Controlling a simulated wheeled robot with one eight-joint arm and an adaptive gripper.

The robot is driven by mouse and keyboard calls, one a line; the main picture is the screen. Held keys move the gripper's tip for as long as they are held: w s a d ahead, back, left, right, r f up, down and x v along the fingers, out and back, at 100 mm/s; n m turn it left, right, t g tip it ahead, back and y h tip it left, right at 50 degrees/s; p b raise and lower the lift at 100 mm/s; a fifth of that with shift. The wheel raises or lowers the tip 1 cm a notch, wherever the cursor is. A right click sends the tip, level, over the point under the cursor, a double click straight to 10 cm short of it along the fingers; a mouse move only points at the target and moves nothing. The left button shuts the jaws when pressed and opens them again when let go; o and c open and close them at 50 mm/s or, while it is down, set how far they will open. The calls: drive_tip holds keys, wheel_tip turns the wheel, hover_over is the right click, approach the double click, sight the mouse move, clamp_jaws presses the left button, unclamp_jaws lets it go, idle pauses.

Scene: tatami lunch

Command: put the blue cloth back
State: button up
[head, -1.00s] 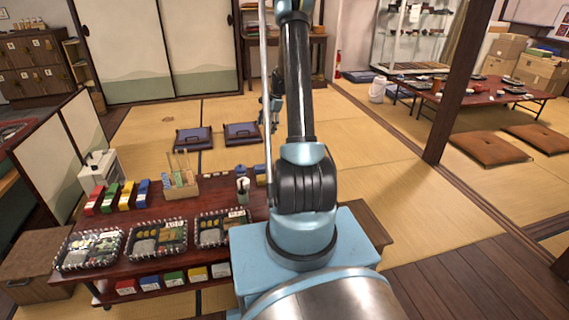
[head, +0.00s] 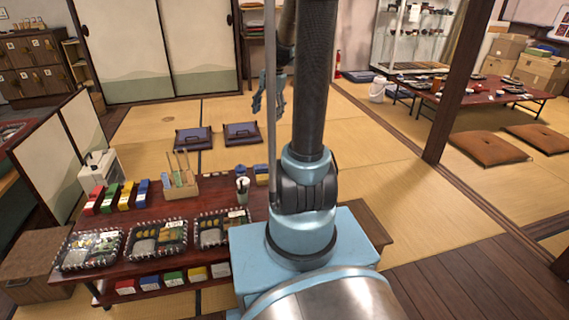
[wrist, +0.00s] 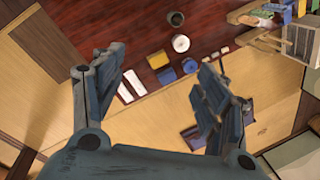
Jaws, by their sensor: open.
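My gripper (wrist: 162,60) is open and empty, its fingers spread above the edge of the dark red table (wrist: 115,30). In the head view my gripper (head: 267,110) hangs past the table's far side. Between the fingers, in the wrist view, a small blue folded piece (wrist: 167,76) lies by the table edge, with another blue piece (wrist: 189,66) beside it. Either may be the blue cloth; I cannot tell which. A blue piece also shows at the table's right in the head view (head: 262,170), partly behind my arm. No finger visibly touches these pieces.
A yellow piece (wrist: 157,60), white strips (wrist: 132,80), a white round object (wrist: 180,43) and a dark cup (wrist: 176,18) lie near the blue pieces. Lunch trays (head: 157,238) and a utensil box (head: 180,188) stand further left. Dark cushions (head: 241,132) lie on open tatami beyond.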

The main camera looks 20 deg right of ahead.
drive_tip(key=s+f+n+h, duration=0.1)
drive_tip(key=s+f+n, duration=0.2)
drive_tip(key=s, duration=1)
drive_tip(key=s+f+n+t+h, duration=0.1)
drive_tip(key=s+f+n, duration=0.2)
drive_tip(key=s, duration=1.1)
drive_tip(key=shift+n, duration=1)
drive_tip(key=shift+s+a, duration=0.1)
drive_tip(key=shift+c, duration=0.4)
